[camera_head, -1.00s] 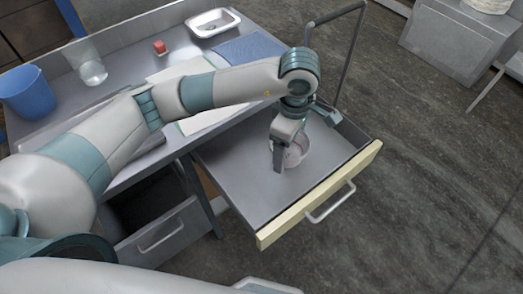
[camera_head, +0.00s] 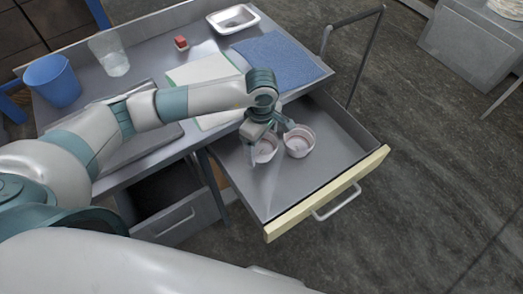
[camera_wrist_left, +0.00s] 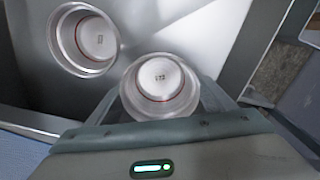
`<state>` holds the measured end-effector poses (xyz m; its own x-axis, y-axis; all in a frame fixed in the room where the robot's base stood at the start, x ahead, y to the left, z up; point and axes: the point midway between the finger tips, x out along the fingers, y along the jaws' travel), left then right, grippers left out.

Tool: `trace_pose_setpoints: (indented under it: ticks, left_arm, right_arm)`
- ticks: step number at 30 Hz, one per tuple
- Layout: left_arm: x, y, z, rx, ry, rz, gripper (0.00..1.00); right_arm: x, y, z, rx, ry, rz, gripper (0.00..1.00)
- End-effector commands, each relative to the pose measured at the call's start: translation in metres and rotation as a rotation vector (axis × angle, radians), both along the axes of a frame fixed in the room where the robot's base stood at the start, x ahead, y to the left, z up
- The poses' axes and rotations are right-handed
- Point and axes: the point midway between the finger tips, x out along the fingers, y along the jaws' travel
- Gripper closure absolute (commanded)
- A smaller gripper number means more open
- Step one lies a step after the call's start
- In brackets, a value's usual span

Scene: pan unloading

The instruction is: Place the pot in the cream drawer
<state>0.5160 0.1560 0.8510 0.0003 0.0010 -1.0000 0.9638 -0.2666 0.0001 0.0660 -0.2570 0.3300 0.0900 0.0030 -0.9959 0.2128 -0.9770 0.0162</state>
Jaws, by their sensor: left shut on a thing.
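The cream-fronted drawer (camera_head: 330,194) is pulled out from the workbench. Two small pale pots show over its grey floor. One pot (camera_head: 266,150) is at my left gripper (camera_head: 268,144), which points down into the drawer and is shut on it; the arm partly covers this pot. In the left wrist view this pot (camera_wrist_left: 160,87) sits between the two fingers. The second pot (camera_head: 299,142) stands upright in the drawer just right of the gripper, and it shows at the upper left of the left wrist view (camera_wrist_left: 84,40). I cannot tell whether the held pot touches the drawer floor.
The workbench holds a blue bucket (camera_head: 52,82), a clear container (camera_head: 110,55), a red block (camera_head: 181,43), a white tray (camera_head: 233,19) and a blue mat (camera_head: 270,60). A grey rail (camera_head: 362,60) stands at its right end. The drawer's front part is clear.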

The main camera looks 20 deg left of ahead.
Motion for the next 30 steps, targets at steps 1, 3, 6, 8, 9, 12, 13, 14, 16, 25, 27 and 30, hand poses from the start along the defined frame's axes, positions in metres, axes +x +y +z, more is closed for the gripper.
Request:
trace_pose_setpoints:
  ticks: [1,3,6,8,9,12,13,14,16,25,27,30]
  left_arm:
    - [0.000,0.000,0.000,0.000,0.000,0.000,0.48]
    - [0.000,0.000,0.000,0.000,0.000,0.000,0.48]
    - [0.000,0.000,-0.001,0.000,0.001,0.000,0.48]
    - [0.000,-0.001,-0.004,-0.001,0.001,0.000,0.48]
    - [-0.001,-0.001,-0.007,0.000,0.003,0.000,0.48]
    - [-0.001,0.000,-0.018,0.000,0.004,0.001,0.48]
    - [-0.002,0.000,-0.022,0.000,0.005,0.002,0.48]
    - [-0.002,0.000,-0.026,0.000,0.005,0.002,0.48]
    - [-0.001,-0.001,-0.033,0.000,0.002,0.001,0.48]
    - [0.000,-0.001,-0.040,0.000,0.000,0.000,0.48]
    - [0.000,-0.001,-0.041,0.000,0.000,0.000,0.48]
    - [0.000,-0.001,-0.043,0.000,0.000,0.000,0.48]
  right_arm:
    - [0.000,0.000,0.000,0.000,0.000,0.000,0.69]
    - [0.000,0.000,0.000,0.000,-0.001,0.000,0.69]
    - [0.000,0.001,0.001,0.001,-0.001,0.000,0.69]
    - [0.000,0.001,0.004,0.001,-0.001,0.000,0.69]
    - [0.000,0.002,0.006,0.001,-0.001,-0.001,0.69]
    - [0.000,0.002,0.013,0.002,-0.002,-0.001,0.69]
    - [0.000,0.002,0.015,0.002,-0.002,-0.001,0.69]
    - [0.001,0.002,0.017,0.002,-0.002,-0.001,0.69]
    - [0.001,0.002,0.019,0.002,-0.002,-0.001,0.69]
    - [0.001,0.002,0.019,0.002,-0.002,0.000,0.69]
    - [0.001,0.002,0.018,0.002,-0.002,0.000,0.69]
    - [0.001,0.002,0.015,0.002,-0.002,0.000,0.69]
